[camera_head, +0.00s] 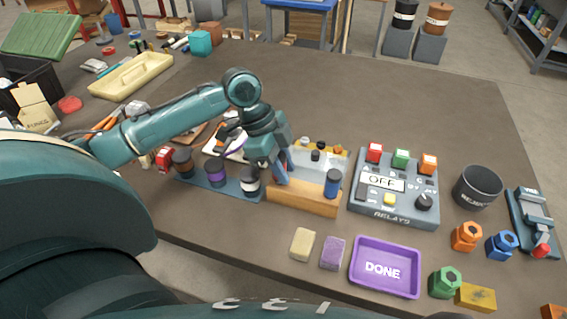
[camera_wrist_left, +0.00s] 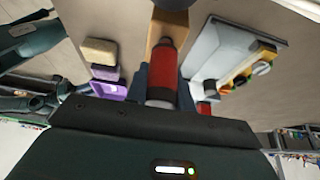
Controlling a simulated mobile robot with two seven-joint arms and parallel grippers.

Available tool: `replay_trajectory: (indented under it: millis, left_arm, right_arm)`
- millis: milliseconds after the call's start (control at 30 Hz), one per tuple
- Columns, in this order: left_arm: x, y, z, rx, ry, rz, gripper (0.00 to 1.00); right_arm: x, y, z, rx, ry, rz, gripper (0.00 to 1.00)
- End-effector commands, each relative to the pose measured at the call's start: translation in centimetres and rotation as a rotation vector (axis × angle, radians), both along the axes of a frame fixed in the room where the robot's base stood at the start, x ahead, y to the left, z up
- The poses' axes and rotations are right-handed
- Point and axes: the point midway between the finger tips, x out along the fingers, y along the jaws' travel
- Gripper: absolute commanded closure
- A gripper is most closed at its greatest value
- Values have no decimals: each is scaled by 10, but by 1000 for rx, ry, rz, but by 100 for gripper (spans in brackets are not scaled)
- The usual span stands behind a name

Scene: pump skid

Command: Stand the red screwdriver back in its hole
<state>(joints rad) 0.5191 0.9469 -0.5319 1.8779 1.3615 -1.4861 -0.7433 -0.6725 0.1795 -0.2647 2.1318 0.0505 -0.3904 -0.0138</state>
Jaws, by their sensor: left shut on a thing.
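My left gripper (camera_head: 281,173) is over the left end of the wooden block (camera_head: 303,200) in the head view. In the left wrist view the gripper (camera_wrist_left: 163,85) is shut on the red handle of the red screwdriver (camera_wrist_left: 165,68). The wooden block (camera_wrist_left: 166,28) shows just beyond the handle. In the head view the gripper mostly hides the screwdriver, and its tip is hidden in both views. I cannot tell whether the tip is in a hole. A blue-handled tool (camera_head: 333,183) stands upright in the block's right end. My right gripper is not in view.
Left of the block is a blue rack (camera_head: 219,190) with dark jars. Behind it is a pale tray (camera_head: 320,158) with small knobs. The grey relay box (camera_head: 397,205) is to the right. A yellow block (camera_head: 302,245), a purple block (camera_head: 332,253) and the purple DONE tray (camera_head: 385,243) lie in front.

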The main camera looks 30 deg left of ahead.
Motion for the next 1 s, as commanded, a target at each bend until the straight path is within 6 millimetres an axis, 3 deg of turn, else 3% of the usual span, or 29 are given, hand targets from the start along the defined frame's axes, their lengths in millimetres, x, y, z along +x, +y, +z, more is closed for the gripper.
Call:
replay_trajectory:
  millis: [233,267,567,867,1000]
  left_arm:
    - [0,0,-2,0,0,0,100]
    - [0,0,-2,0,0,0,75]
    - [0,0,-2,0,0,0,50]
    - [0,0,-3,0,1,0,50]
    - [-1,8,14,2,-2,1,50]
  right_arm:
    - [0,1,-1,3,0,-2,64]
    - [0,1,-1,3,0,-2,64]
    - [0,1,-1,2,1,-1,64]
    - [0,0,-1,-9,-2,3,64]
    - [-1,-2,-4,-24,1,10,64]
